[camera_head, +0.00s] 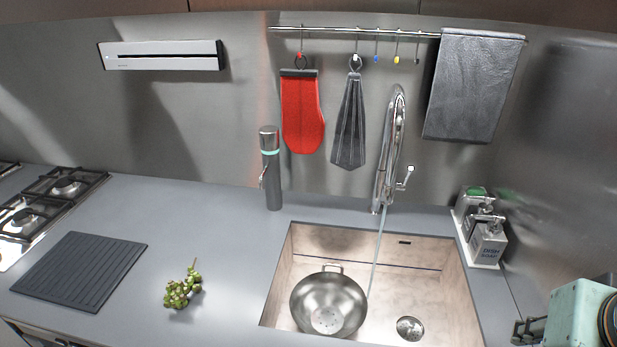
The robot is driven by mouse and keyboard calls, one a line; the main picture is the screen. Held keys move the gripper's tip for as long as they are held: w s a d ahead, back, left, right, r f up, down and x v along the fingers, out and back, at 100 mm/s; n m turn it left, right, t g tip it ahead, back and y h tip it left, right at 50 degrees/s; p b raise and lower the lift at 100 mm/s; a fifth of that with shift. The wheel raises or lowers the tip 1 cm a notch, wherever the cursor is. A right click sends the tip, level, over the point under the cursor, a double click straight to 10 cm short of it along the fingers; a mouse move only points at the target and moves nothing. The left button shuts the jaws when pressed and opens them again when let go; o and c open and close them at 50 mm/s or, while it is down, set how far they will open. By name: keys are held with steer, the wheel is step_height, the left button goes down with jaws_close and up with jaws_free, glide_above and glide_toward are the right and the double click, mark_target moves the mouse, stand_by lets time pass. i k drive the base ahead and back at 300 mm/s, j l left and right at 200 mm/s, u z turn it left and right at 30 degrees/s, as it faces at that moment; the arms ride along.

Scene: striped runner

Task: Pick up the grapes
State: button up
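A small bunch of green grapes (182,289) with its stem pointing up lies on the grey countertop, left of the sink and right of a dark ribbed mat. Nothing touches it. My gripper (526,331) shows only in part at the lower right edge, beside a pale green part of my arm. It is far to the right of the grapes, across the sink. Its fingers are too small and cut off to tell whether they are open or shut.
The sink (450,290) holds a metal colander (328,303) under a tall faucet (390,150). A dark ribbed mat (80,270) and a gas stove (40,205) are at left. Soap dispensers (488,240) stand right of the sink. The counter around the grapes is clear.

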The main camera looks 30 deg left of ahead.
mark_target(175, 291)
steer(key=u, duration=2.2)
steer(key=i+j+u, duration=0.1)
steer(key=j, duration=0.3)
steer(key=i+j+u, duration=0.1)
steer(key=i+j, duration=0.15)
steer(key=j, duration=0.15)
